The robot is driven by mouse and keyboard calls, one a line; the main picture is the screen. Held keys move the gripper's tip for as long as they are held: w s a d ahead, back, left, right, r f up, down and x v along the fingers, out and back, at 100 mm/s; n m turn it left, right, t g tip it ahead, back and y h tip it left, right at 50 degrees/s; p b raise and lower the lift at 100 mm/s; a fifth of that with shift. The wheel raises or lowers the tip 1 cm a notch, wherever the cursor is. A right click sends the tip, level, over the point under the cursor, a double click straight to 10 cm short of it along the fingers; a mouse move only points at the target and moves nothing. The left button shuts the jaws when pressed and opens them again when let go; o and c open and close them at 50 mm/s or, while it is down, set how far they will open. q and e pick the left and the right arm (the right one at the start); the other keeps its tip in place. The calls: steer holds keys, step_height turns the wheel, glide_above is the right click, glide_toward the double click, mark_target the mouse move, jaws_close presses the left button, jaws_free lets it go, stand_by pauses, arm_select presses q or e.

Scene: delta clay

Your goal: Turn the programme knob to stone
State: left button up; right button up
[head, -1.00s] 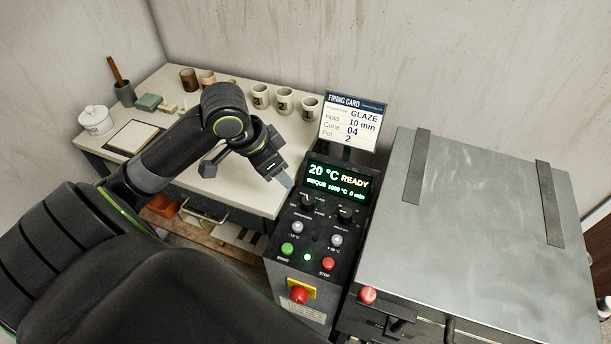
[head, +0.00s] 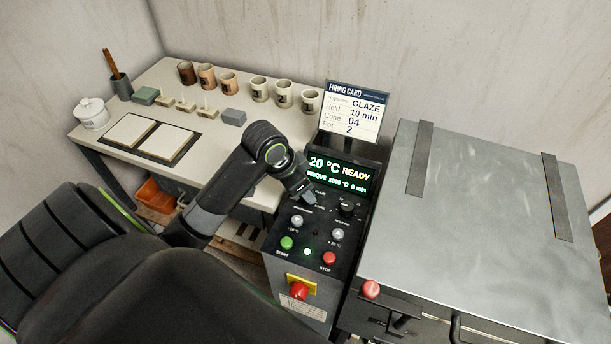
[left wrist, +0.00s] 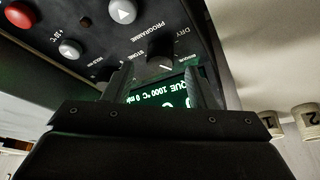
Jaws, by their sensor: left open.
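The control panel (head: 322,240) stands between the workbench and the kiln. Its lit display (head: 338,175) reads 20 °C, READY and a bisque line with 1000 °C and 0 min. My left gripper (head: 309,199) is over the upper left of the panel and hides the programme knob in the head view. In the left wrist view the dark programme knob (left wrist: 160,57) shows upside down, near the words PROGRAMME, STONE and DRY. My left gripper (left wrist: 158,82) is open there, its fingers either side of the knob's line; contact cannot be told. My right gripper is out of view.
A second knob (head: 346,209) sits right of the gripper. Below are grey buttons, a green start button (head: 287,243), a red stop button (head: 328,258) and a red emergency knob (head: 299,291). The firing card (head: 355,112) reads GLAZE. The kiln (head: 480,220) stands right; mugs line the bench.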

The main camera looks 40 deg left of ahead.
arm_select(q)
steer(key=shift+x, duration=1.5)
steer(key=c, duration=1)
